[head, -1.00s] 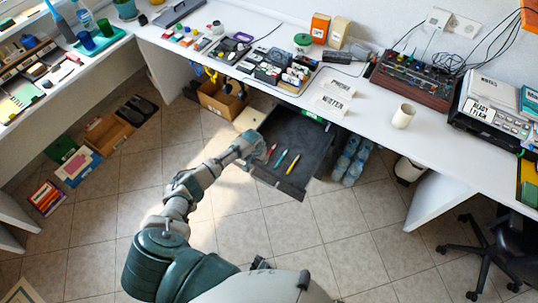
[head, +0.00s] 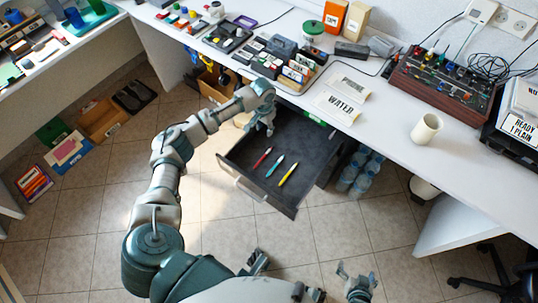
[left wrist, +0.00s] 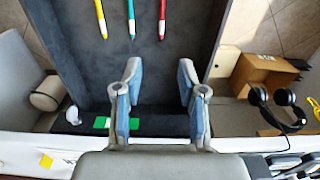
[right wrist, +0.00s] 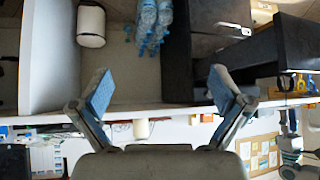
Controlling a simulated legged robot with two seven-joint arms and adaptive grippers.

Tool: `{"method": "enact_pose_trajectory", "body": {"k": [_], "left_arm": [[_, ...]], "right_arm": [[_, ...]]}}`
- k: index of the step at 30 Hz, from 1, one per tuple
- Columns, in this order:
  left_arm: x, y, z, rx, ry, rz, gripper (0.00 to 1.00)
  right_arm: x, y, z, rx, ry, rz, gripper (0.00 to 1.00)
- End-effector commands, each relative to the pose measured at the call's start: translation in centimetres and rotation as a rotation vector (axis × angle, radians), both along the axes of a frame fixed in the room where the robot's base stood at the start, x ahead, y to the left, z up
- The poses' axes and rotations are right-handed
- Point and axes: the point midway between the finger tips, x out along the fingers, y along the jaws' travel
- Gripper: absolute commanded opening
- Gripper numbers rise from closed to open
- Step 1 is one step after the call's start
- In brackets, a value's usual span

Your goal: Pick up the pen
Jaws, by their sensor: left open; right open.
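Three pens lie side by side in the open dark drawer (head: 240,148): a red pen (head: 262,157), a teal pen (head: 275,166) and a yellow pen (head: 288,174). In the left wrist view the red pen (left wrist: 162,20), teal pen (left wrist: 131,20) and yellow pen (left wrist: 101,18) show at the top, beyond the fingertips. My left gripper (head: 262,128) is over the back part of the drawer, open and empty, apart from the pens. My right gripper (head: 357,280) is at the bottom of the head view, well away from the drawer; its wrist view (right wrist: 160,85) shows it open and empty.
The white desk (head: 385,140) overhangs the drawer's back. Water bottles (head: 358,172) stand on the floor right of the drawer, near a white bin (head: 424,188). A cardboard box (head: 215,88) is behind left. The tiled floor in front is clear.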

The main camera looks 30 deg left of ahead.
Motion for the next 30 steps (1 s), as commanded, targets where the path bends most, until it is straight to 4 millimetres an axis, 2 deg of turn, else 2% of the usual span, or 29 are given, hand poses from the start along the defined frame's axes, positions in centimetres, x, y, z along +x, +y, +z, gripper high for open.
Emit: {"method": "enact_pose_trajectory", "body": {"k": [1, 6, 11, 19, 24, 30], "left_arm": [[-0.2, 0.1, -2.0, -0.001, 0.014, 0.001, 0.40], [-0.4, 0.4, -4.1, -0.005, 0.028, 0.001, 0.40], [-0.5, 0.5, -5.9, -0.006, 0.030, 0.002, 0.40], [-0.5, 0.2, -11.3, -0.001, 0.033, 0.001, 0.40], [-0.5, 0.2, -14.3, -0.001, 0.031, 0.001, 0.40], [-0.4, 0.4, -16.0, -0.004, 0.027, 0.001, 0.40]], "right_arm": [[0.3, 0.3, 0.8, 0.011, -0.040, 0.001, 1.00], [1.3, 0.9, 4.8, 0.037, -0.154, 0.002, 1.00], [2.6, 1.5, 6.5, 0.064, -0.260, 0.004, 1.00], [5.6, 2.7, 10.5, 0.158, -0.585, 0.011, 1.00], [6.3, 3.2, 13.3, 0.216, -0.783, 0.011, 1.00], [6.2, 3.7, 15.6, 0.251, -0.918, 0.010, 1.00]]}}
